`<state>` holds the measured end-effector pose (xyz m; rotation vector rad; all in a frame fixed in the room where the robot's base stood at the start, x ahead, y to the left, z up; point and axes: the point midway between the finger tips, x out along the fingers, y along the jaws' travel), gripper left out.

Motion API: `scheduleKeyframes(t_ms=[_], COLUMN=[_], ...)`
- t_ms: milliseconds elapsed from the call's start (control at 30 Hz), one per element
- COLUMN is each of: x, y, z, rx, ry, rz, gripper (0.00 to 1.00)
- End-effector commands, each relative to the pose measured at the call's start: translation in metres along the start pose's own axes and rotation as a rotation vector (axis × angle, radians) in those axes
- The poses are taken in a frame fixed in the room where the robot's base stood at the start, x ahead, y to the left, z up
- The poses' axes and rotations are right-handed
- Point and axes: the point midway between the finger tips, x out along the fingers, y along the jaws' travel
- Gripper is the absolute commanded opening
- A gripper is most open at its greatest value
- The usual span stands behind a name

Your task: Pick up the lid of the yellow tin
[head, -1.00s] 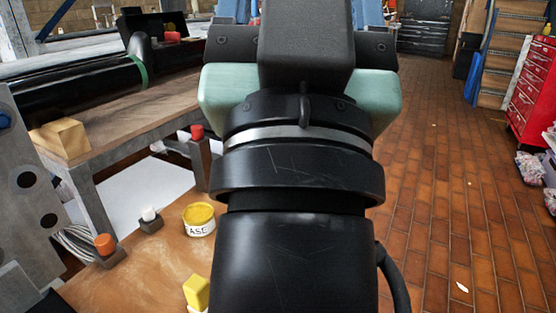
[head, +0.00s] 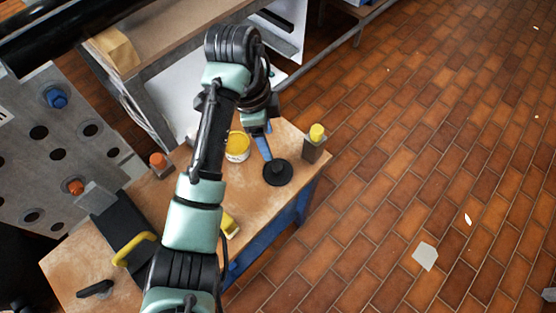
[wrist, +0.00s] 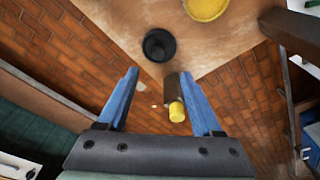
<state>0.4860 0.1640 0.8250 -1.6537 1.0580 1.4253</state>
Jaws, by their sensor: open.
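The yellow tin (head: 238,147) stands on the wooden table, partly beside my arm; its round top shows yellow, and it also shows at the top edge of the wrist view (wrist: 207,8). A black round piece with a raised centre (head: 278,172) lies on the table right of the tin and looks like a loose lid; it also shows in the wrist view (wrist: 159,45). I cannot tell for sure that it belongs to the tin. My gripper (wrist: 160,73) has its blue fingers wide apart and empty, above the table between tin and black piece in the head view.
A grey block with a yellow cap (head: 316,137) stands at the table's right corner, close to my gripper. A block with an orange cap (head: 158,163) and a black box with a yellow handle (head: 132,240) are at the left. Tiled floor is open to the right.

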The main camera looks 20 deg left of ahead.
Motion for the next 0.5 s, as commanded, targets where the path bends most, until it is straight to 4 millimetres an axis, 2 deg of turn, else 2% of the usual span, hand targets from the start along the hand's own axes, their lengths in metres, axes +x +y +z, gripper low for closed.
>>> scheduleKeyframes(t_ms=[33, 200, 300, 500], x=[0.013, 0.046, 0.06, 0.073], y=[0.002, 0.002, 0.001, 0.0], z=[0.001, 0.001, 0.001, 0.0], rx=[0.0, -0.002, -0.003, -0.003], ry=[0.0, 0.0, 0.0, 0.0], rz=[0.008, 0.005, 0.002, -0.001], gripper=[0.67, 0.67, 0.67, 0.67])
